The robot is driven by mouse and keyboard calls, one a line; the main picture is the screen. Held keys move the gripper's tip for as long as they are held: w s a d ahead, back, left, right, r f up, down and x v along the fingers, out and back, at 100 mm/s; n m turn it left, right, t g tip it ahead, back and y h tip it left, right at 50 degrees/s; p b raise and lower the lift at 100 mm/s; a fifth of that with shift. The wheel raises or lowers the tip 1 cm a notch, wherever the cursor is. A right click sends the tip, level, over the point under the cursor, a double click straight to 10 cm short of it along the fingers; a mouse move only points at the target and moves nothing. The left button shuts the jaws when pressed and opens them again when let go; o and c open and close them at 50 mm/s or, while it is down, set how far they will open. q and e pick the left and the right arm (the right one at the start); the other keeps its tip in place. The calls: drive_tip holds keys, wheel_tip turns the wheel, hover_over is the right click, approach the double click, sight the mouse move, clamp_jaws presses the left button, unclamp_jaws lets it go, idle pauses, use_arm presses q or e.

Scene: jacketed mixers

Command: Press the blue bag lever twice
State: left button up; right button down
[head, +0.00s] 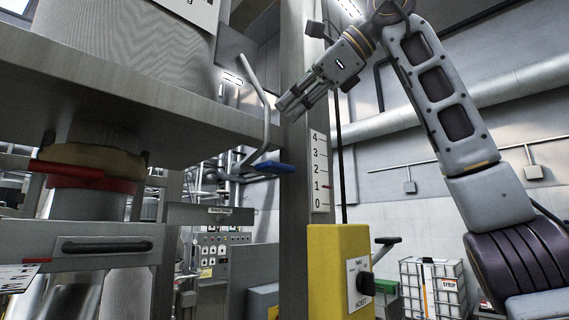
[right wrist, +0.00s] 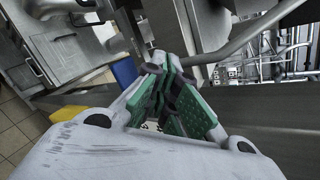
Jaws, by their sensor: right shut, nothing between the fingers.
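The blue lever (head: 274,168) is a flat blue pad at the lower end of a bent grey rod, beside a grey upright post in the head view. My right gripper (head: 291,105) is above the blue pad and slightly to its right, next to the post, with a clear gap to the pad. Its fingers are shut with nothing held. In the right wrist view the gripper's green-padded fingers (right wrist: 176,95) show up close. My left gripper is not in view.
The grey post (head: 294,215) carries a numbered scale (head: 320,172) and stands close to my right gripper. A yellow control box (head: 338,275) with a black knob is below. A large steel shelf (head: 110,95) fills the upper left, with a red handle (head: 75,170) beneath it.

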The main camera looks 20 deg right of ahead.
sight(260, 169)
wheel_tip(260, 169, down, 6)
drive_tip(key=w+b, duration=0.1)
drive_tip(key=shift+w+a+b, duration=0.3)
drive_tip(key=shift+w+b, duration=0.1)
drive_tip(key=shift+f, duration=0.5)
idle(1.7)
drive_tip(key=shift+w+a+f+b, duration=0.1)
drive_tip(key=shift+w+f+b, duration=0.15)
drive_tip(key=shift+f+b, duration=0.5)
idle(2.2)
drive_tip(key=shift+p, duration=0.4)
drive_tip(key=shift+s+r+p, duration=0.25)
drive_tip(key=shift+r+p, duration=0.95)
